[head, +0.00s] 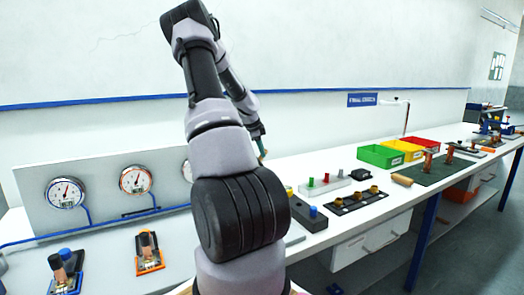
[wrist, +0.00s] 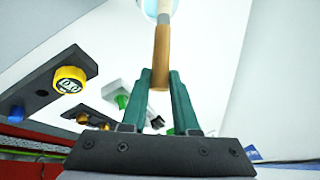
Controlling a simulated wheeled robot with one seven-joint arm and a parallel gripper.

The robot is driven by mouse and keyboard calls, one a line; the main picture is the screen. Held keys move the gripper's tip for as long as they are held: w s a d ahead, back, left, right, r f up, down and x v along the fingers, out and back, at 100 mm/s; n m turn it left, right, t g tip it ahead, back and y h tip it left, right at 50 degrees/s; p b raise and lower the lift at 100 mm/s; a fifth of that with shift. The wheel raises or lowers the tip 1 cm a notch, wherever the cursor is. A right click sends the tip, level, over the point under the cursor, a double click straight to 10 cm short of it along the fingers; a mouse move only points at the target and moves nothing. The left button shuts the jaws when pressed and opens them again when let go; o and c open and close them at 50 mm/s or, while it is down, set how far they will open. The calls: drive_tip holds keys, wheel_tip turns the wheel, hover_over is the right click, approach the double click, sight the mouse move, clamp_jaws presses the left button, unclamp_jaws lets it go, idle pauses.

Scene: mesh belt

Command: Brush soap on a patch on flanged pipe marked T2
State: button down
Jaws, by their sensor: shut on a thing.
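My gripper (wrist: 160,80) has green fingers shut on the wooden handle of a brush (wrist: 161,50) in the wrist view. The handle points away from me, and its far end meets a pale, round, bluish shape (wrist: 152,10) at the top edge; I cannot tell whether that is the brush head or something behind it. In the head view my gripper (head: 262,148) shows only as a small teal piece beside my arm, above the bench. Small copper-coloured pipe pieces (head: 428,160) stand on a green mat at the right. No T2 mark or soap patch is legible.
Pressure gauges (head: 66,192) line a grey panel at the left. Orange (head: 149,255) and blue (head: 66,275) fixtures stand before it. Green (head: 382,156), yellow and red bins stand at the back right. A dark block with a yellow cap (wrist: 70,80) shows in the wrist view.

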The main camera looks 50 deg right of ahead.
drive_tip(key=shift+f, duration=0.7)
idle(0.9)
drive_tip(key=shift+r, duration=3.55)
drive_tip(key=shift+s, duration=0.1)
